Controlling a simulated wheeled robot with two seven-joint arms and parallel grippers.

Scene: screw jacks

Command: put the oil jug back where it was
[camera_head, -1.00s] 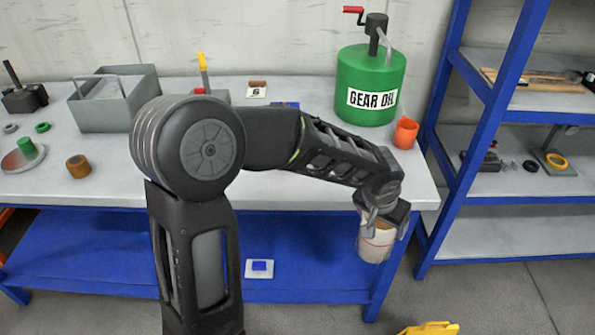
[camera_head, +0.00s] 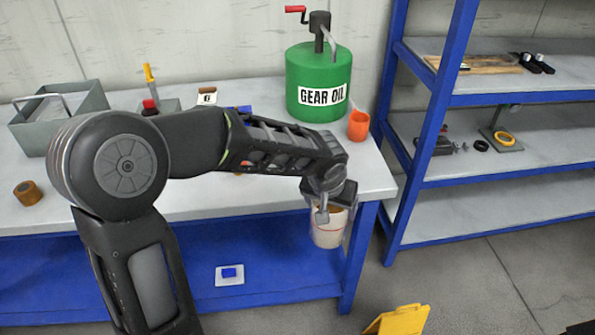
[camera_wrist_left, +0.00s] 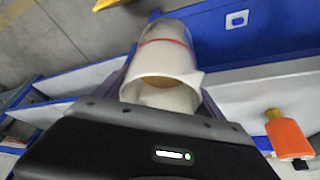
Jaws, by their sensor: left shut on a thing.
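The oil jug (camera_head: 328,230) is a pale, translucent cup-like vessel with a red line around it. My left gripper (camera_head: 331,205) is shut on it and holds it in the air in front of the bench's right front corner. In the left wrist view the jug (camera_wrist_left: 167,60) sits between the fingers, with its open mouth and spout facing the camera. How much oil is inside cannot be told. My right gripper is not in view.
A grey bin (camera_head: 38,133) stands at the left. Blue-framed shelves (camera_head: 545,98) stand right. A yellow object (camera_head: 398,320) is on the floor.

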